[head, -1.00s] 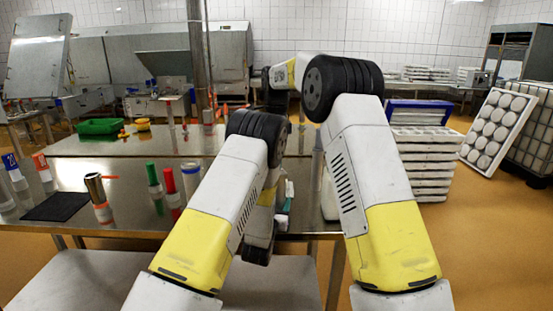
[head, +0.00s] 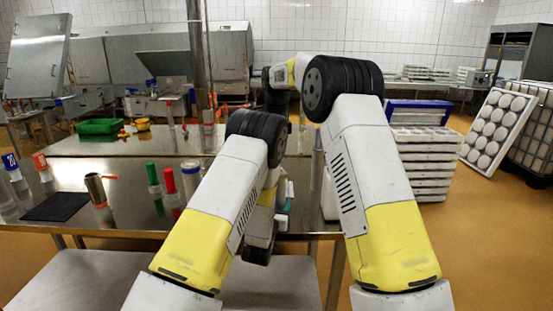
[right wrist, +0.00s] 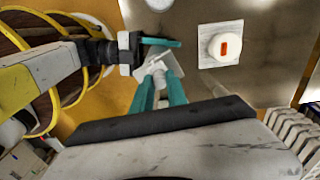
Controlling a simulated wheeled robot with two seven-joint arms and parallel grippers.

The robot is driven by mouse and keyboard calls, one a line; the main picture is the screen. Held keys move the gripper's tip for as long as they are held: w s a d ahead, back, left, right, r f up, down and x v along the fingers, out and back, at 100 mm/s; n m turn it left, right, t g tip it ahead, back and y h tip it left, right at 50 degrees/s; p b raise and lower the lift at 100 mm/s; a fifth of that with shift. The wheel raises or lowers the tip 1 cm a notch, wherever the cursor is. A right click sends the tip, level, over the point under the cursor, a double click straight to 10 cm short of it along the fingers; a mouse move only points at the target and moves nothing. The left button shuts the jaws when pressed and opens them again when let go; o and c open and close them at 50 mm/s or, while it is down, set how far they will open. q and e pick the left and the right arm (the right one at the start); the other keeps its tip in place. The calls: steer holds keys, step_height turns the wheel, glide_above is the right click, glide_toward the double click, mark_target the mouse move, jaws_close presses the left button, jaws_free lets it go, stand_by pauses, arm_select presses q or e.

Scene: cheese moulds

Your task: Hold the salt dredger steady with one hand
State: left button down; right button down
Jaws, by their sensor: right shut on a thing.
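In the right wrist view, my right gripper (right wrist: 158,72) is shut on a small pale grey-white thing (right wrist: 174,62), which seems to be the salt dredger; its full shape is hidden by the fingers. My left gripper (right wrist: 162,43) reaches in from the left in that view, with a teal finger right at the same thing. I cannot tell whether it touches or grips it. In the head view, my two arms cover both grippers and the held thing; only a bit of teal (head: 286,205) shows between them.
A white round container with a red mark (right wrist: 225,45) sits on a pale square in the right wrist view. On the steel table (head: 120,215) are a steel cylinder (head: 97,190), green-capped (head: 153,175) and red-capped (head: 170,182) bottles and a black mat (head: 57,207). Stacked trays (head: 425,165) stand at right.

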stand_by(0.8)
steer(key=shift+w+a, duration=0.25)
steer(key=shift+w, duration=0.35)
steer(key=shift+w+a, duration=0.2)
steer(key=shift+w, duration=0.4)
steer(key=c, duration=1.3)
jaws_free()
step_height(320, 180, up, 8)
